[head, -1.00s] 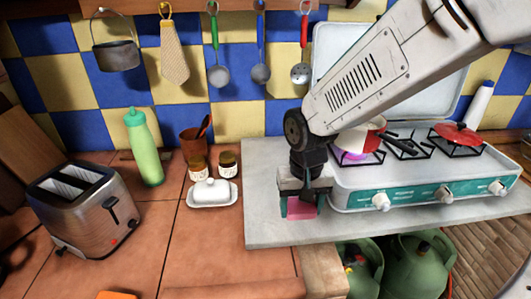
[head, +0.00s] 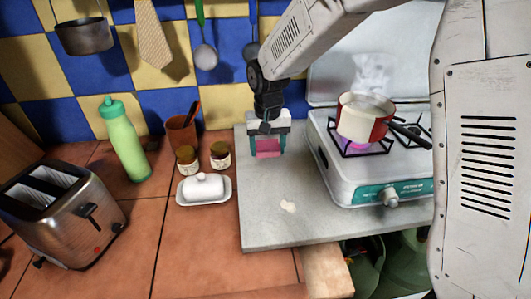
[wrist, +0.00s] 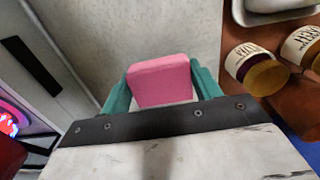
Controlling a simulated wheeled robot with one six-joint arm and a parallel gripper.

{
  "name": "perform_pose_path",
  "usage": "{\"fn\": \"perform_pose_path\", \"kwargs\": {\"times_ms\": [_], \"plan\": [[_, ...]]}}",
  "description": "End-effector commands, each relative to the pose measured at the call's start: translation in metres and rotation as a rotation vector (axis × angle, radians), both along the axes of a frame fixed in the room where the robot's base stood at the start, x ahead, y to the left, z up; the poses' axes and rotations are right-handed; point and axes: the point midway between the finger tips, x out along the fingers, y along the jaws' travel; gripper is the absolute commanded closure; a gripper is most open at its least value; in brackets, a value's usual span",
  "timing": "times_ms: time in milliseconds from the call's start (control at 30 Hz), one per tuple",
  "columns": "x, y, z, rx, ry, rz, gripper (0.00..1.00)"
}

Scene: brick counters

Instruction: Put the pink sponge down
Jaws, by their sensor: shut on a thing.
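The pink sponge (head: 268,148) is between the two green fingers of my gripper (head: 268,152), over the grey slab left of the stove. In the wrist view the sponge (wrist: 162,82) fills the space between the fingers, which touch its sides. My gripper is shut on it. The grey slab (head: 300,222) lies below. I cannot tell whether the sponge touches the slab.
The stove (head: 350,185) stands right of my gripper, with a steaming red and white pot (head: 362,120) over a lit burner. Two jars (head: 188,160), a butter dish (head: 203,189), a brown cup (head: 182,133) and a green bottle (head: 124,142) stand left. The slab's front is mostly clear, with a pale patch (head: 288,206).

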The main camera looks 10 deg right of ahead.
Motion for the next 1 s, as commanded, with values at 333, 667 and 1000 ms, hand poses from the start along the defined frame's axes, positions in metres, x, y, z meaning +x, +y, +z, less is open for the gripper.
{"fn": "perform_pose_path", "kwargs": {"times_ms": [333,667,1000], "plan": [[0.015,0.004,-0.018,-0.001,0.002,-0.001,0.71],[0.015,0.004,-0.036,0.0,-0.001,-0.001,0.71],[0.014,0.004,-0.046,0.0,0.001,-0.001,0.71]]}}
